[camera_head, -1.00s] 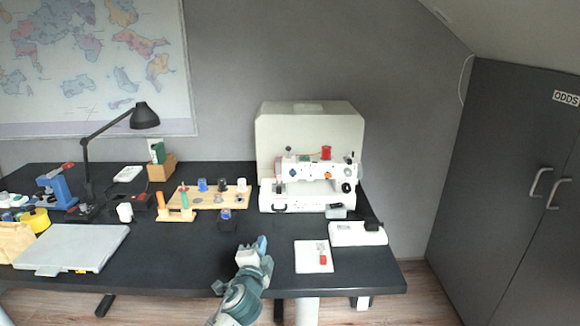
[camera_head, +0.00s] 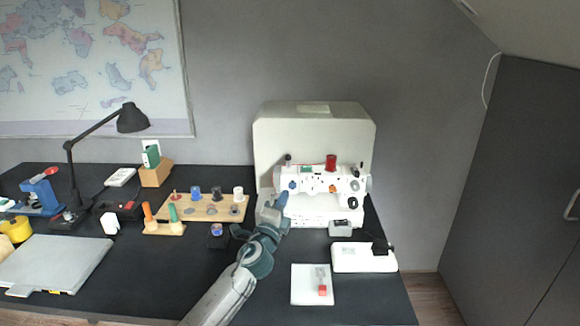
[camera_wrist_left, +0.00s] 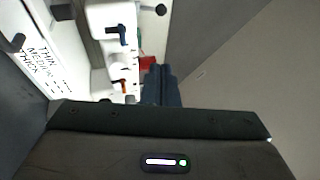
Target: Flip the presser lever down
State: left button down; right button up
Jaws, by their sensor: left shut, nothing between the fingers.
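The white sewing machine (camera_head: 325,212) stands at the back of the dark desk. It has coloured dials and a red thread spool (camera_head: 331,162) on top. My left gripper (camera_head: 283,197) is shut and empty, with its blue fingertips in front of the left end of the machine; I cannot tell whether they touch it. In the left wrist view the shut fingers (camera_wrist_left: 162,75) are beside the white machine body, near a red part (camera_wrist_left: 147,62). A dark blue T-shaped part (camera_wrist_left: 121,33) shows on the machine there. I cannot tell which part is the presser lever. My right gripper is out of view.
A beige cover (camera_head: 315,115) stands behind the machine. A white device (camera_head: 350,258) and a white pad (camera_head: 300,288) lie to the front right. A wooden spool rack (camera_head: 228,210) stands left of my gripper. A grey laptop-like slab (camera_head: 60,262) lies far left.

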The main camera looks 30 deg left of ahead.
pick_arm(q)
jog(key=p, duration=0.2)
send_near(288, 161)
jog(key=w+d+r, duration=0.1)
jog(key=w+d, duration=0.2)
jog(key=w, duration=0.2)
jog(key=shift+w+a+r, duration=0.2)
jog(key=shift+w+a, duration=0.05)
jog(key=shift+a, duration=0.25)
jog(key=shift+w+a+r, duration=0.2)
jog(key=shift+w+a, duration=0.1)
jog(key=shift+a, duration=0.25)
jog(key=shift+w+a+r, duration=0.1)
jog(key=shift+w+a, duration=0.2)
jog(key=shift+a, duration=0.25)
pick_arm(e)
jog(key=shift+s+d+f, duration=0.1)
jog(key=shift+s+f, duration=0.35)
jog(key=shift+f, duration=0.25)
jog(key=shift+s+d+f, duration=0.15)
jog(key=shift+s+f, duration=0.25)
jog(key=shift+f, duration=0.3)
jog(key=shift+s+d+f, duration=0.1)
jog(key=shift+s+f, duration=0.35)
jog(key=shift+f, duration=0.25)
pick_arm(q)
jog(key=shift+r, duration=0.1)
